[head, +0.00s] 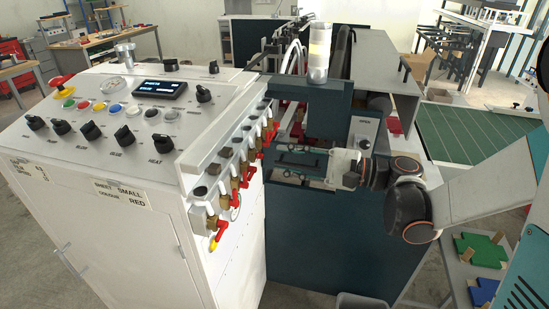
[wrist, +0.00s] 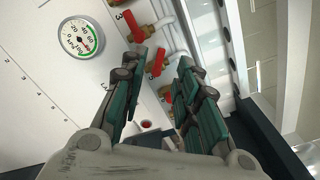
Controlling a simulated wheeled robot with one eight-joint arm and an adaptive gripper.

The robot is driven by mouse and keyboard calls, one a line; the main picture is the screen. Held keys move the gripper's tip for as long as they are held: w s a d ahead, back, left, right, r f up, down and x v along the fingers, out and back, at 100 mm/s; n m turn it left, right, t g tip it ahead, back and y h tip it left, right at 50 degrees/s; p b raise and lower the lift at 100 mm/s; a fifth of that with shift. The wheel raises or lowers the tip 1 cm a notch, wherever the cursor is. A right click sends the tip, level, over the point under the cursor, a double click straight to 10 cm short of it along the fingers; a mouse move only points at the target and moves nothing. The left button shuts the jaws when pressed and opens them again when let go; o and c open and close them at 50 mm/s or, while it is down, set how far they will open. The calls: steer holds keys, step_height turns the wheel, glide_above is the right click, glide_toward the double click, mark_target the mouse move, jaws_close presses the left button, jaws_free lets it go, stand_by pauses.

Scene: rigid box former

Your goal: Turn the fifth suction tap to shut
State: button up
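The suction taps run in a row down the right side of the white cabinet in the head view, with brass bodies and red handles (head: 245,178); the nearest has a yellow end (head: 213,244). In the wrist view, red tap handles (wrist: 131,21) show beyond my fingers, one of them (wrist: 158,62) between the fingertips. My gripper (head: 280,163) is open, just right of the row, and also shows in the wrist view (wrist: 164,68). I see nothing held; contact with a handle is unclear.
A round pressure gauge (wrist: 81,38) sits left of the taps in the wrist view. The control panel with knobs and a display (head: 160,88) tops the cabinet. A dark green machine frame (head: 325,240) stands close behind and below my gripper. A signal lamp (head: 318,52) stands above.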

steer(key=v, duration=0.3)
steer(key=shift+r, duration=0.15)
jaws_close()
steer(key=w+d+r+n+g+p, duration=0.1)
steer(key=w+r+n+p, duration=0.1)
steer(key=r+n+p, duration=0.3)
steer(key=w+d+n+g+h+p, duration=0.1)
steer(key=w+n+p, duration=0.1)
steer(key=n, duration=0.6)
steer(key=w+d+r+n+g+p, duration=0.1)
steer(key=w+d+r+n+p, duration=0.1)
steer(key=r+n+p, duration=0.3)
steer(key=n+b, duration=0.2)
steer(key=b, duration=0.1)
glide_above(258, 156)
steer(key=w+d, duration=0.4)
steer(key=w, duration=0.1)
step_height(258, 156, down, 4)
steer(key=shift+s+a+f+b, duration=0.25)
steer(key=shift+s+f, duration=0.35)
steer(key=shift+f, duration=0.2)
steer(key=shift+s+a+f+b, duration=0.1)
steer(key=shift+s+a+f, duration=0.15)
steer(key=shift+s+f, duration=0.45)
